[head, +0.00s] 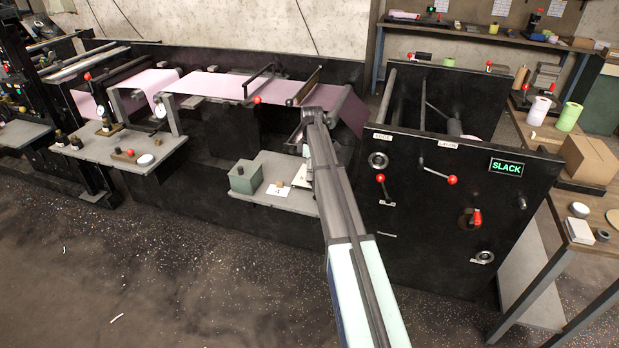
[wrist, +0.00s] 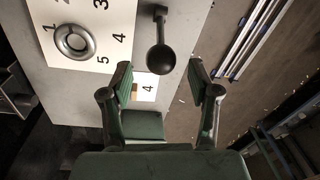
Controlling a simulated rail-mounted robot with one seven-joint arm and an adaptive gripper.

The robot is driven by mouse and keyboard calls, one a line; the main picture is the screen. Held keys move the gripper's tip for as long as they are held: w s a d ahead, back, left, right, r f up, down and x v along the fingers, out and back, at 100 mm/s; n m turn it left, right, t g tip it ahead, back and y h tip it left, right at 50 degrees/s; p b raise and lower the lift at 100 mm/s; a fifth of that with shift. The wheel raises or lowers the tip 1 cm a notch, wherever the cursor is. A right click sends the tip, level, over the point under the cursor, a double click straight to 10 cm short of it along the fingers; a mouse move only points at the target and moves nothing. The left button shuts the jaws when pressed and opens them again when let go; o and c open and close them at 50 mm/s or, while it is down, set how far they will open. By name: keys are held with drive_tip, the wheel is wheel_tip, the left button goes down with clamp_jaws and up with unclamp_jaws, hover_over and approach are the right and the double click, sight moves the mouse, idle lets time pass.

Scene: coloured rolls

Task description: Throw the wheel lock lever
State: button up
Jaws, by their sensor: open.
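In the wrist view a black ball-ended lever (wrist: 161,58) stands out from a grey surface. My gripper (wrist: 160,76) is open, with one finger on each side of the ball's line. The ball lies just beyond the fingertips and neither finger visibly touches it. In the head view the gripper is hidden at or behind the far end of my arm, above the grey shelf (head: 262,200). Red-knobbed levers (head: 381,179), (head: 437,174) and (head: 475,217) are on the black panel (head: 430,225). I cannot tell which lever is the wheel lock.
A white numbered plate (wrist: 105,15) with a metal ring (wrist: 75,42) lies beside the ball lever. A small card marked 4 (wrist: 148,87) is below it. A green box (head: 245,177) sits on the shelf. A lit SLACK sign (head: 506,167) is on the panel. Pink web (head: 225,85) runs along the machine.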

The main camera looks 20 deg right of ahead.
wheel_tip(320, 180, up, 8)
drive_tip(key=shift+w+d+r, duration=0.15)
drive_tip(key=shift+w+d, duration=0.05)
drive_tip(key=shift+w, duration=0.1)
idle(0.3)
drive_tip(key=s+a+f+m, duration=0.5)
drive_tip(key=s+a+f, duration=0.55)
drive_tip(key=s, duration=0.35)
drive_tip(key=s+a+f+m, duration=0.5)
drive_tip(key=s+a+f, duration=0.4)
drive_tip(key=s+f, duration=0.4)
drive_tip(key=s+a+f+m+g, duration=0.1)
drive_tip(key=s+f+g, duration=0.1)
drive_tip(key=s+f, duration=0.5)
drive_tip(key=s+a+f+m+g, duration=0.1)
drive_tip(key=s+f, duration=0.6)
drive_tip(key=s, duration=1.2)
drive_tip(key=s+a+f+g, duration=0.1)
drive_tip(key=s+f+g, duration=0.2)
drive_tip(key=s, duration=1)
wheel_tip(320, 180, down, 4)
drive_tip(key=shift+s+r+m+h, duration=0.1)
drive_tip(key=shift+s+m+h, duration=0.05)
drive_tip(key=shift+m+h, duration=0.25)
